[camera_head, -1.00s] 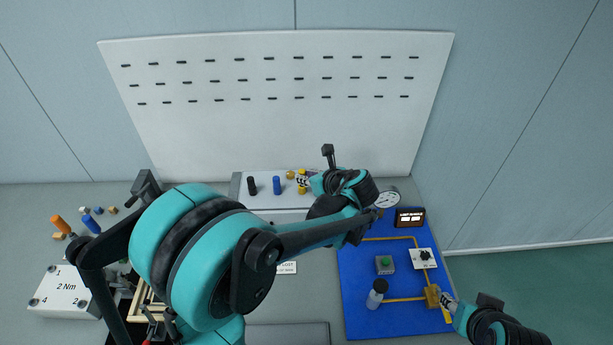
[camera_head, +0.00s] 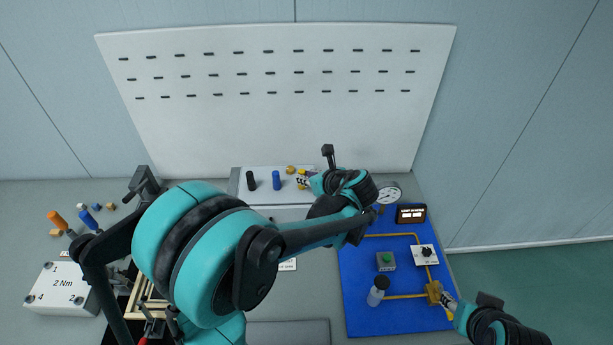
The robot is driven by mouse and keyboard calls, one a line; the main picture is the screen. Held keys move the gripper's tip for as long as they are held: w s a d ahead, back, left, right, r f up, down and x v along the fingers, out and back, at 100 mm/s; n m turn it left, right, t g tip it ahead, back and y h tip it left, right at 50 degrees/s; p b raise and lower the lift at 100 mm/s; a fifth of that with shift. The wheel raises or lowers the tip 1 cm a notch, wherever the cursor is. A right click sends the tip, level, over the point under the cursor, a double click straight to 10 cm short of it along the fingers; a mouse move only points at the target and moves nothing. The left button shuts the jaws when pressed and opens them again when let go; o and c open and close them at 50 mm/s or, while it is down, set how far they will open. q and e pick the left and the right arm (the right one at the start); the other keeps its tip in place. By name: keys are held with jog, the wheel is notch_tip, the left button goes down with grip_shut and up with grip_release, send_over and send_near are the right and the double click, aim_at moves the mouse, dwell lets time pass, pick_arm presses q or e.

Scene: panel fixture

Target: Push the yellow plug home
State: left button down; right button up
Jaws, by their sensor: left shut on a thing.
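The yellow plug (camera_head: 302,172) stands on the white panel strip (camera_head: 240,190) at the foot of the big board, beside a blue plug (camera_head: 276,180) and a black plug (camera_head: 249,181). My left gripper (camera_head: 302,182) reaches it from the right and is shut on it. The fingers cover its middle, so I cannot tell how deep it sits. My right gripper (camera_head: 446,301) is at the lower right, close to a brass-coloured block (camera_head: 433,292) on the blue board. Its fingers are too small to read.
The blue board (camera_head: 362,262) carries a green button (camera_head: 387,259), a bottle (camera_head: 377,291), a dial switch (camera_head: 426,254) and a small display (camera_head: 411,214). A round gauge (camera_head: 388,194) is behind it. A 2 Nm block (camera_head: 62,290) lies at far left. My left arm hides much of the middle.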

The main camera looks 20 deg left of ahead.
pick_arm(q)
jog(key=shift+f, duration=0.15)
jog(key=c, duration=1.3)
grip_release()
jog(key=shift+c, duration=0.2)
jog(key=v, duration=1.2)
jog(key=s+f+n+t+h+b, duration=0.1)
jog(key=s+f+n+h+b, duration=0.5)
jog(key=n, duration=1.8)
jog(key=s+f+h, duration=0.3)
jog(key=s+f, duration=0.3)
jog(key=s, duration=0.3)
jog(key=shift+s+f+n+b, duration=0.25)
jog(key=shift+f+n+b, duration=0.1)
jog(key=shift+n, duration=0.05)
